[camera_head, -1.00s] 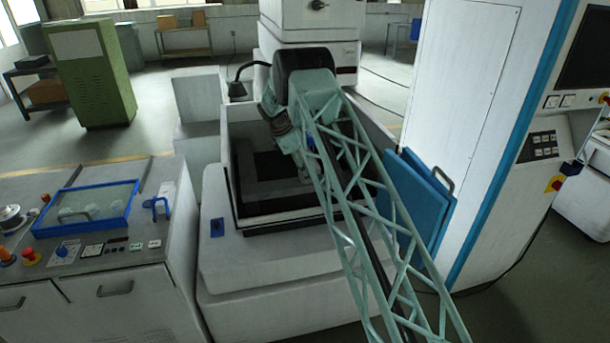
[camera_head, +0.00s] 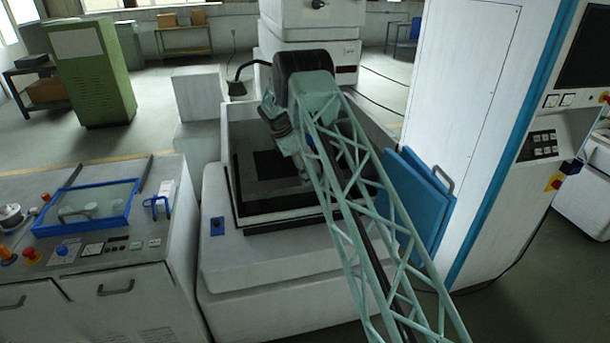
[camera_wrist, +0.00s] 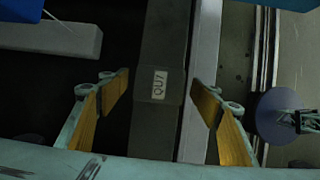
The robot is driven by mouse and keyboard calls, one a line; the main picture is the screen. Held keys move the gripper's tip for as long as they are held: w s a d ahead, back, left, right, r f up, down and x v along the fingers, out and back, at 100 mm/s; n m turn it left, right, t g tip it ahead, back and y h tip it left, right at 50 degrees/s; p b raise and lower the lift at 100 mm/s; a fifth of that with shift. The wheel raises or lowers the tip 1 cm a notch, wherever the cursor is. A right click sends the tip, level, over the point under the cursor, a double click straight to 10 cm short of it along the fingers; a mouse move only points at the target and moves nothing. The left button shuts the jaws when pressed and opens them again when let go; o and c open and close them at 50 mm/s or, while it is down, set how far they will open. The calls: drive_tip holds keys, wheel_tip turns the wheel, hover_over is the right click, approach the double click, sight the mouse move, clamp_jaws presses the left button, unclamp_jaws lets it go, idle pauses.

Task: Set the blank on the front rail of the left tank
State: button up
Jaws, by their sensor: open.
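The tank (camera_head: 233,215) is an open grey basin with a dark interior, in the middle of the head view. My gripper (camera_wrist: 165,92) is down inside it; in the head view my arm largely hides the fingers. In the wrist view the two fingers with tan pads are open. Between them is a dark grey block, which I take for the blank (camera_wrist: 158,115), with a pale label reading about "QU7". Gaps show on both sides of it. It appears to sit on a long grey rail (camera_wrist: 168,35); the contact cannot be made out.
A light bar (camera_wrist: 205,45) runs beside the rail. A pale block (camera_wrist: 60,38) juts in at upper left. Blue panels (camera_head: 415,205) lean right of the tank. A console with a blue-framed tray (camera_head: 130,207) stands left. The tall white cabinet (camera_head: 455,100) stands right.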

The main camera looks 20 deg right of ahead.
drive_tip(key=shift+r, duration=0.15)
drive_tip(key=b+v, duration=0.1)
drive_tip(key=v, duration=1.1)
drive_tip(key=shift+r, duration=0.1)
idle(0.7)
